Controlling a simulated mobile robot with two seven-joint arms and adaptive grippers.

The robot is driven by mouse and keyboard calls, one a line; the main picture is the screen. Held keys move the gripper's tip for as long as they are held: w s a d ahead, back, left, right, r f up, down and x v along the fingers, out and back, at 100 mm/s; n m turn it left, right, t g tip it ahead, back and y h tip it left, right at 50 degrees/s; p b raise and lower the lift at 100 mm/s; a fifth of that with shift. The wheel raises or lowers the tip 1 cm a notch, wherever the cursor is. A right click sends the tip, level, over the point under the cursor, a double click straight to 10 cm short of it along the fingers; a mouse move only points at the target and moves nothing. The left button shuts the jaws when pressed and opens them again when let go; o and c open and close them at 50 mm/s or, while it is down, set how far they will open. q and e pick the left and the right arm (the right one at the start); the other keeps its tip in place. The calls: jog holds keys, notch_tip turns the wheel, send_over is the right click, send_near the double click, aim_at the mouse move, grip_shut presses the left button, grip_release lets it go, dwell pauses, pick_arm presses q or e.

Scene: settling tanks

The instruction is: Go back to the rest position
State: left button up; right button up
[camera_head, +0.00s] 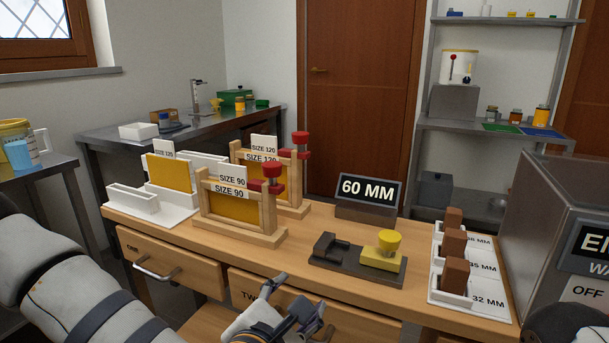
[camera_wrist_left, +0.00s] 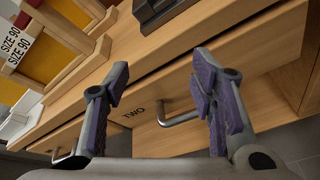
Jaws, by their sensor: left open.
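My left gripper (camera_head: 291,306) is open and empty in front of the bench, by the drawer marked TWO (camera_head: 264,292). In the left wrist view its two purple-padded fingers (camera_wrist_left: 155,100) stand apart, with that drawer's handle (camera_wrist_left: 180,117) beyond and between them. I cannot tell the exact gap to the handle. My left arm comes in from the lower left. A dark rounded part shows at the lower right edge of the head view; my right gripper itself is not visible.
The bench top (camera_head: 320,235) holds wooden frames marked SIZE 90 (camera_head: 232,206) and SIZE 120, a 60 MM sign (camera_head: 368,190), a dark fixture with a yellow piece (camera_head: 382,250), and a white rack (camera_head: 481,294) with brown blocks. A grey box (camera_head: 545,220) stands at the right.

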pick_arm(q)
jog(key=s+a+f+m+g+h+p, duration=0.15)
jog(key=s+f+m+g, duration=0.65)
jog(key=s+f+m, duration=0.8)
jog(key=s+a+f+m+g+y, duration=0.1)
jog(key=s+a+f+m+g, duration=0.1)
jog(key=s+a, duration=0.3)
jog(key=s+a+f+m+g+y, duration=0.2)
jog(key=s+a+f+m+g, duration=0.1)
jog(key=s, duration=0.8)
jog(key=s+a+f+m+g+y, duration=0.1)
jog(key=s+a+f+m+g, duration=0.2)
jog(key=s+a, duration=0.5)
jog(key=shift+s+m+y+p, duration=0.35)
jog(key=shift+m+p, duration=0.05)
jog(key=shift+m, duration=0.4)
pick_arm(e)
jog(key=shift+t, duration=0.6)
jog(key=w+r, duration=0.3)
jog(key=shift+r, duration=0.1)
pick_arm(q)
jog(key=shift+f, duration=0.1)
